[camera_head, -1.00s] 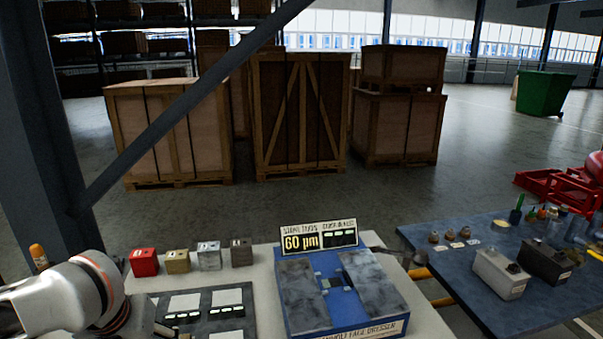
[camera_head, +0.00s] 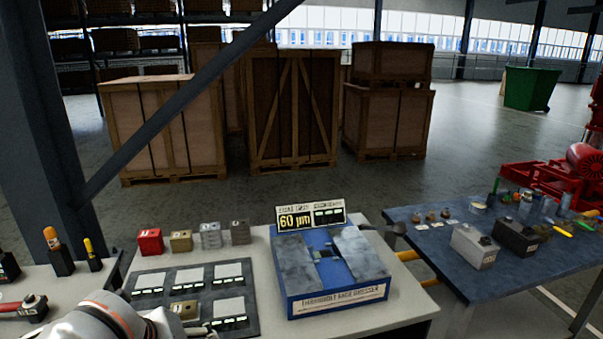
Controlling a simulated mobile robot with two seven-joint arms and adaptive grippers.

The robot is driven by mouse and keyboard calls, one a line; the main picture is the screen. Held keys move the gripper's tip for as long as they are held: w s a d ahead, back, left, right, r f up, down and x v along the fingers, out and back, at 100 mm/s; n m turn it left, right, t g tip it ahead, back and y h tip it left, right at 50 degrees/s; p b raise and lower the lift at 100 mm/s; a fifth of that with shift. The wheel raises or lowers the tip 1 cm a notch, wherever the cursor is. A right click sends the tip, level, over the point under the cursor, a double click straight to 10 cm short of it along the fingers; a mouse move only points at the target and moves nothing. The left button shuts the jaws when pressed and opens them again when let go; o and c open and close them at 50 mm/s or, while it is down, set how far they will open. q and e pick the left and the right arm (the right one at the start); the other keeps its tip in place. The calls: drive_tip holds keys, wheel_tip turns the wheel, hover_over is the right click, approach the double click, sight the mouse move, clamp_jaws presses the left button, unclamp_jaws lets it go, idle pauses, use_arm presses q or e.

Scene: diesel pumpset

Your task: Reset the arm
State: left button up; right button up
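My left arm, white with an orange band, comes in at the lower left of the head view, over the near edge of the light table (camera_head: 405,315). Its far end lies by the bottom edge, beside the dark tray (camera_head: 207,271) of pale squares. The fingers of my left gripper are too cut off and hidden to tell open from shut. A small brass-coloured block (camera_head: 184,309) sits on a lower square of the tray, close to the arm's end. My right arm and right gripper are out of view.
Behind the tray stand a red block (camera_head: 150,242), a brass block (camera_head: 181,241) and two grey blocks (camera_head: 211,236). A blue dresser machine (camera_head: 335,291) with a "60 µm" sign (camera_head: 310,217) stands to the right. A blue table (camera_head: 455,262) holds several parts.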

use_arm(q)
drive_tip(key=d+f+n+t+h, duration=0.1)
drive_tip(key=d+f+n, duration=0.1)
drive_tip(key=d+n, duration=0.25)
drive_tip(key=s+a+f+n+y, duration=0.3)
drive_tip(key=s+a+f+n, duration=0.2)
drive_tip(key=s+a+n, duration=0.3)
drive_tip(key=s+a+f+n+y, duration=0.4)
drive_tip(key=s+a+f+n, duration=0.1)
drive_tip(key=a+n, duration=0.55)
drive_tip(key=d+f+n+t+h, duration=0.2)
drive_tip(key=d+f+h, duration=0.4)
drive_tip(key=d+f, duration=0.7)
wheel_tip(320, 180, down, 2)
drive_tip(key=shift+w+f+t, duration=0.25)
drive_tip(key=shift+w+t, duration=0.05)
drive_tip(key=shift+t, duration=0.1)
drive_tip(key=shift+o, duration=0.4)
drive_tip(key=shift+s+d+f+n+t+h, duration=0.2)
drive_tip(key=shift+d+f+n+t+h, duration=0.1)
drive_tip(key=shift+d+f+n+h, duration=0.15)
drive_tip(key=shift+w+a, duration=0.1)
